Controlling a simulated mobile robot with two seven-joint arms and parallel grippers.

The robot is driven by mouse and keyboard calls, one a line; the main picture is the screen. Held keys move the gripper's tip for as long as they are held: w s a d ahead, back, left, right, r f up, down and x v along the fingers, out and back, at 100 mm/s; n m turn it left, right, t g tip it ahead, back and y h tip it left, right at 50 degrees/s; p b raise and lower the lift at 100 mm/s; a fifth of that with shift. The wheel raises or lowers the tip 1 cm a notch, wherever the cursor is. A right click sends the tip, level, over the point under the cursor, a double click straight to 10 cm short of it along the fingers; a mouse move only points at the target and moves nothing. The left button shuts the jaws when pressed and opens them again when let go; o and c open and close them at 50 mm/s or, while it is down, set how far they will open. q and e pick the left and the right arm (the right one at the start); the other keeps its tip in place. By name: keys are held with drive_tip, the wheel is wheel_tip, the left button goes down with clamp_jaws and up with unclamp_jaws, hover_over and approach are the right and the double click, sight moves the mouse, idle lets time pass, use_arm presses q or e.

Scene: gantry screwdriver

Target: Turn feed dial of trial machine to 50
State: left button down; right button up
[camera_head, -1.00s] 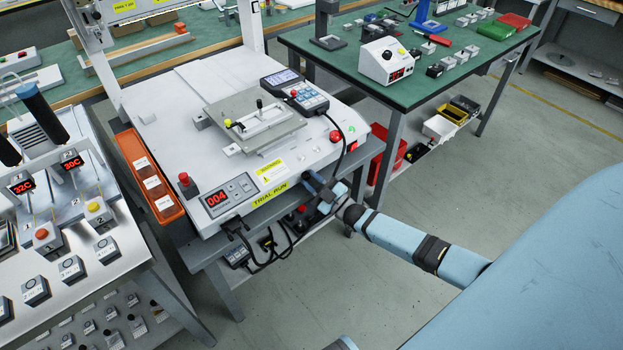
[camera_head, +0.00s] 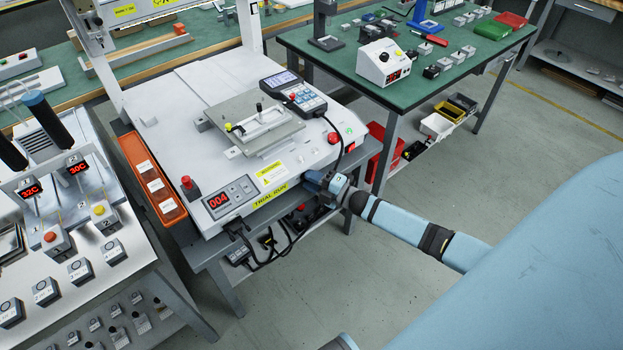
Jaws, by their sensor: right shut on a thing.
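The trial machine (camera_head: 185,105) is a white box with a yellow "TRIAL RUN" label (camera_head: 270,196) on its front. Its red display (camera_head: 218,199) reads 004. My right gripper (camera_head: 309,182) is against the machine's front edge, right of that label, and its arm comes in from the right. It is shut on what appears to be the feed dial. The dial itself is hidden behind the fingers, so its setting cannot be read. My left gripper is not in view.
A red knob (camera_head: 187,183) and a red button (camera_head: 333,138) stand on the machine. A handheld keypad (camera_head: 302,97) lies on top, its cable hanging near my gripper. Black cables (camera_head: 262,262) hang below the front. A green table (camera_head: 420,85) stands behind right, and the floor at right is clear.

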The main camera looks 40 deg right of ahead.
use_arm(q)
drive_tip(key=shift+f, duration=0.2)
use_arm(e)
drive_tip(key=shift+n, duration=0.3)
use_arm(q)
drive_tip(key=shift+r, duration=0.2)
use_arm(e)
drive_tip(key=o, duration=0.7)
drive_tip(key=shift+c, duration=0.2)
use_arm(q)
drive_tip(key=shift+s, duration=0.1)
use_arm(e)
drive_tip(key=shift+s+d, duration=0.1)
drive_tip(key=shift+s, duration=0.05)
